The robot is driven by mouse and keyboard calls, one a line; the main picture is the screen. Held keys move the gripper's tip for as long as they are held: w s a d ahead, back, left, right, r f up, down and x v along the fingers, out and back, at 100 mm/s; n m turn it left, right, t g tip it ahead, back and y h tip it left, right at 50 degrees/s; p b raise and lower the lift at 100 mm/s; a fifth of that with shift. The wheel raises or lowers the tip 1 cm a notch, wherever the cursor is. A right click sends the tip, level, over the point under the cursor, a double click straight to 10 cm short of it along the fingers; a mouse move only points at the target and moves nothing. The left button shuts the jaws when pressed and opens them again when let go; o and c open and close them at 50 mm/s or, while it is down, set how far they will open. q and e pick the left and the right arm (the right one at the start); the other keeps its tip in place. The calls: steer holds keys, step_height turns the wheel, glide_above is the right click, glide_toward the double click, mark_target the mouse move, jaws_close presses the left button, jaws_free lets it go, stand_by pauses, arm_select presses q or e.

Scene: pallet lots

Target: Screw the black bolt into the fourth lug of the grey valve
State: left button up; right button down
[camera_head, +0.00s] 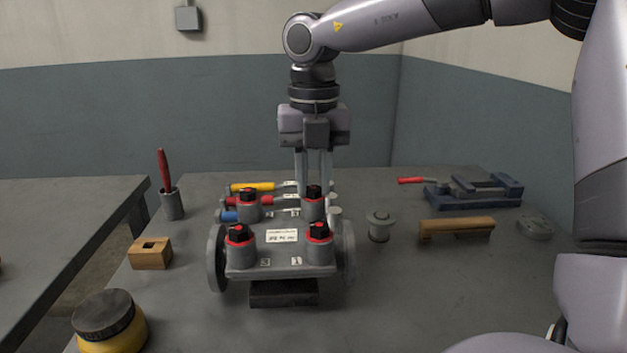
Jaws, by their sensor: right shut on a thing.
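The grey valve (280,267) stands on a dark block (283,292) on the workbench, with a round flange at each side and a white label on top. Its lugs have red rings: back left (247,211), front left (240,255), front right (319,252) and back right (313,210). A black bolt head shows at each lug. My right gripper (314,188) points straight down at the back-right lug, its fingers shut on the black bolt (314,192) there. How deep that bolt sits cannot be told. My left gripper is not in view.
Yellow, red and blue-handled tools (252,187) lie behind the valve. A cup with a red-handled tool (172,204), a wooden block (151,253) and a yellow jar (112,325) stand left. A grey spool (379,227), a wooden-handled brush (456,228) and a blue vise (474,191) are right.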

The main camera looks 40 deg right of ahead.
steer(key=m, duration=0.6)
steer(key=shift+s+f, duration=0.1)
steer(key=c, duration=1.1)
jaws_free()
